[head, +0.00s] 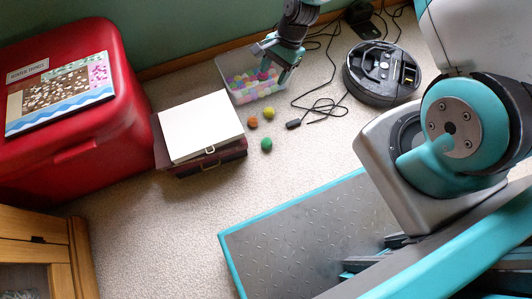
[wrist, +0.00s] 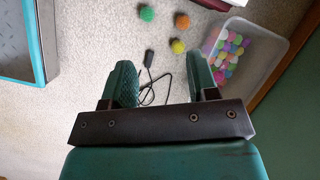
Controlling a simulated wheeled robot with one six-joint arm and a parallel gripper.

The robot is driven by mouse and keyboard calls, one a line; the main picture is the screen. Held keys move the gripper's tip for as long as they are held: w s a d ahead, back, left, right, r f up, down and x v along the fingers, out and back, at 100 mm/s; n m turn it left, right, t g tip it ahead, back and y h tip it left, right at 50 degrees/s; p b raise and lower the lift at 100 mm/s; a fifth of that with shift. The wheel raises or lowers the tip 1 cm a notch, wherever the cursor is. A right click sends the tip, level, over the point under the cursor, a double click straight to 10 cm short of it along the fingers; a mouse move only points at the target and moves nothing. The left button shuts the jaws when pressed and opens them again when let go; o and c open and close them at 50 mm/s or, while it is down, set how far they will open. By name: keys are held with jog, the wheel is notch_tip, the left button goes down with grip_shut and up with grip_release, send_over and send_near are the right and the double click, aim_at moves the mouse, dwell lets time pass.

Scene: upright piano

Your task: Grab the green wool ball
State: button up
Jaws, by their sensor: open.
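The green wool ball (head: 266,144) lies on the carpet beside a stack of cases in the head view. In the wrist view the green ball (wrist: 147,13) is near the top edge. My gripper (head: 284,72) is in the air over the near right part of the plastic tub in the head view. In the wrist view my gripper (wrist: 162,84) shows two green fingers spread apart with nothing between them. The green ball is well apart from the fingers, beyond their tips.
An orange ball (head: 253,122) and a yellow ball (head: 269,113) lie close to the green one. A clear tub (head: 226,72) holds several coloured balls. A robot vacuum (head: 382,73), a black cable (head: 322,107) and stacked cases (head: 203,127) surround the area. Bare carpet lies in front.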

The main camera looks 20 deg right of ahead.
notch_tip(320, 180, down, 18)
jog(key=s+d+m+b, duration=0.2)
jog(key=d+m+b, duration=0.15)
jog(key=b, duration=0.85)
send_near(268, 140)
jog(key=x, duration=0.5)
jog(key=shift+f, duration=0.1)
jog(key=b+x, duration=0.5)
jog(key=x, duration=0.1)
jog(key=shift+s+a+f+b, duration=0.1)
jog(key=shift+f+b, duration=0.05)
jog(key=shift+b, duration=0.2)
jog(key=c, duration=0.6)
